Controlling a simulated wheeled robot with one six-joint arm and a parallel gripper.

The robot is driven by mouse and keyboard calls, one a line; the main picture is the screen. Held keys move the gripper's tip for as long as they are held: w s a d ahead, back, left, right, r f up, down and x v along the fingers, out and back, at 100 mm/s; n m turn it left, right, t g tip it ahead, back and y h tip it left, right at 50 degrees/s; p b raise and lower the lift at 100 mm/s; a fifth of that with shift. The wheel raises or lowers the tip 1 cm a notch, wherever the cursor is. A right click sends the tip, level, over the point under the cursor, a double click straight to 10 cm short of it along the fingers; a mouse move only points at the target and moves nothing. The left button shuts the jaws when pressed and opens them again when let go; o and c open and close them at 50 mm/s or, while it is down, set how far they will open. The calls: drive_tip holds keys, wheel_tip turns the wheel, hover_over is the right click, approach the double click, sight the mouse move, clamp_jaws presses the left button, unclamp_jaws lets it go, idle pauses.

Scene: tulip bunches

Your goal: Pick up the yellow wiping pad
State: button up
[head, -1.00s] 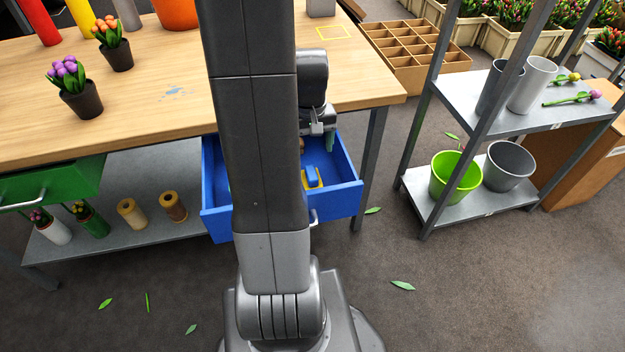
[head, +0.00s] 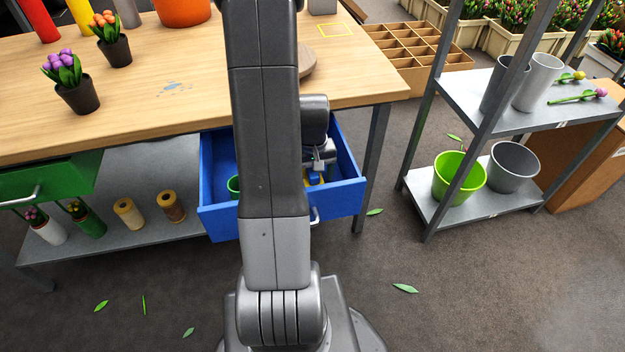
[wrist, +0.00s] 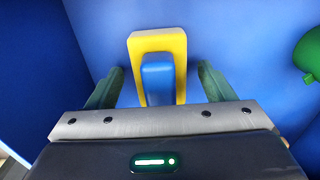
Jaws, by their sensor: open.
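The yellow wiping pad (wrist: 157,42) lies in the blue drawer (head: 335,200), with a raised blue block (wrist: 158,80) in its middle. In the head view only a small part of the pad (head: 313,180) shows below my wrist. My gripper (wrist: 161,68) is open, with one green finger on each side of the pad and a gap on both sides. The fingers are inside the drawer, and nothing is held. The near end of the pad is hidden by the gripper body in the wrist view.
A green object (wrist: 309,54) lies in the drawer to the right in the wrist view. The drawer walls are close around my gripper. The wooden tabletop (head: 190,110) is above and behind the drawer, and a metal shelf (head: 480,200) stands to the right.

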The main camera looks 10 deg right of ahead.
drive_tip(key=shift+c, duration=0.2)
drive_tip(key=c, duration=1)
drive_tip(key=shift+r, duration=0.15)
wheel_tip(320, 180, up, 10)
drive_tip(key=shift+f+p, duration=0.1)
drive_tip(key=shift+p, duration=1.15)
